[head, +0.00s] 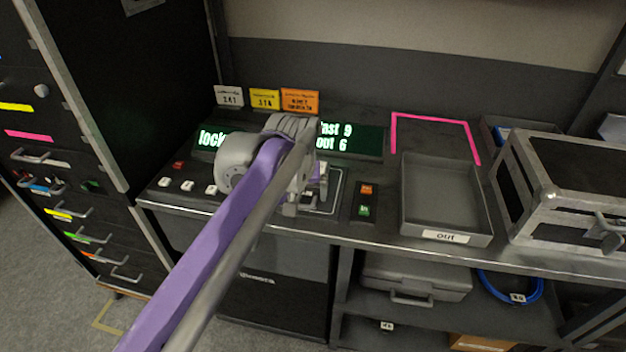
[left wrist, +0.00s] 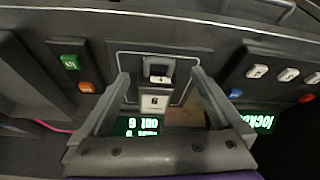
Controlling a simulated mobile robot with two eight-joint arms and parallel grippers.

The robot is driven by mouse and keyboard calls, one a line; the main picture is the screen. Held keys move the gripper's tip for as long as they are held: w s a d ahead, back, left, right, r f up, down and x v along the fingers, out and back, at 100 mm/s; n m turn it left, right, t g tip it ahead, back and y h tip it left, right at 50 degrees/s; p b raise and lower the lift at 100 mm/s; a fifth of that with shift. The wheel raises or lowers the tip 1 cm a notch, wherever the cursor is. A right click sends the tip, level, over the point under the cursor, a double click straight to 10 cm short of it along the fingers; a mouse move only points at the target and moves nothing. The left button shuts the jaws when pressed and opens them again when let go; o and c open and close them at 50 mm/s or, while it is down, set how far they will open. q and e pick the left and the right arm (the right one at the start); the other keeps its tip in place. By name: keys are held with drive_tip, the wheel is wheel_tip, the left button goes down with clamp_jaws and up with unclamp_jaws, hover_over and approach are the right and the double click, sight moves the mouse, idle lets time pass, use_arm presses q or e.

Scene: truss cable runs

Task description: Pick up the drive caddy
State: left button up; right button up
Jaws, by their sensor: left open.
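The drive caddy (left wrist: 155,102) appears in the left wrist view as a small piece with a white label and a dark handle opening, in a framed bay on the console. My left gripper (left wrist: 163,88) is open. Its two fingers stand one on each side of the caddy, with a gap on both sides. In the head view my left gripper (head: 305,195) is over the console bay, and my arm and wrist hide most of the caddy. I cannot tell how far above the caddy the fingertips are. My right gripper is not in view.
An orange and green button panel (head: 365,202) sits right of the bay. A grey tray marked "out" (head: 447,238) and a metal-framed case (head: 530,150) stand farther right. White buttons (head: 187,186) and a lit green display (head: 362,142) are on the console. Drawers (head: 85,237) line the left.

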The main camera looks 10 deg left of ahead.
sight(305, 205)
use_arm(q)
drive_tip(key=b+x, duration=0.1)
drive_tip(key=x, duration=0.3)
drive_tip(key=shift+f, duration=0.3)
drive_tip(key=shift+r, duration=0.1)
clamp_jaws()
